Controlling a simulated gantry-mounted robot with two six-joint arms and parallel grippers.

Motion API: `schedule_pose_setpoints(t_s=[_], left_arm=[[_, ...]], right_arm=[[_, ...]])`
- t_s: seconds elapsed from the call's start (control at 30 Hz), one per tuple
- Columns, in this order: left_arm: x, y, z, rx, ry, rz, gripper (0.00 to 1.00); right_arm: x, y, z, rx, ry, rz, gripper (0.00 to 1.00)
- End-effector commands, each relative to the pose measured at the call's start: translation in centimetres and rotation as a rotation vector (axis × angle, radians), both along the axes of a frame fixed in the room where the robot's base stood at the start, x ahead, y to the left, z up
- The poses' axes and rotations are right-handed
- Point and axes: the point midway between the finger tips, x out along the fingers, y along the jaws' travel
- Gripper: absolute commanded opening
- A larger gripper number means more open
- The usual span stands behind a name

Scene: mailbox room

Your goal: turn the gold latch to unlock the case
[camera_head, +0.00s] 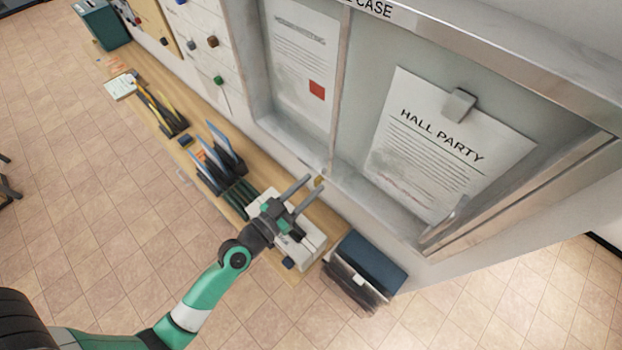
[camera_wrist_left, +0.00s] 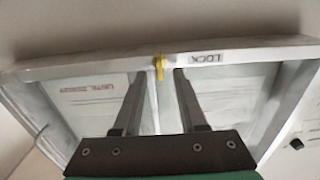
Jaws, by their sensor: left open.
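The gold latch (camera_wrist_left: 159,67) shows in the left wrist view on the case's frame, beside the word LOCK. In the head view the gold latch (camera_head: 319,181) is a small spot on the lower frame of the case (camera_head: 385,205). My left gripper (camera_head: 309,188) is open and empty just in front of the frame, with its fingers pointing toward the latch. In the left wrist view the left gripper (camera_wrist_left: 158,72) has its two fingers apart, with the latch between their tips in the picture. I cannot tell whether they touch it. My right gripper is not in view.
A wooden shelf (camera_head: 152,78) below the case carries file holders (camera_head: 215,160) and a white box (camera_head: 312,240) under my left gripper. A dark blue box (camera_head: 367,265) stands at the right. A HALL PARTY notice (camera_head: 425,150) hangs inside the case.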

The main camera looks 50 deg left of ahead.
Motion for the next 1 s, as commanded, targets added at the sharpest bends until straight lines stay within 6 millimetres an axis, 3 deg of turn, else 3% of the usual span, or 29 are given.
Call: schedule_pose_setpoints(t_s=[0.1,0.37,0.6,1.0], left_arm=[[0.89,0.06,0.05,0.000,0.000,-0.001,0.41],[0.99,0.08,-0.07,0.000,0.001,0.000,0.39],[0.98,0.08,-0.05,0.000,0.000,0.000,0.00],[0.97,0.09,-0.04,-0.007,-0.001,0.000,0.00]], right_arm=[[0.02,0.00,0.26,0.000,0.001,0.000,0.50],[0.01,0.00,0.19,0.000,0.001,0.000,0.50],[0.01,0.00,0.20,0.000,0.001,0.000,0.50],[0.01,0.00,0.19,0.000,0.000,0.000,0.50]])
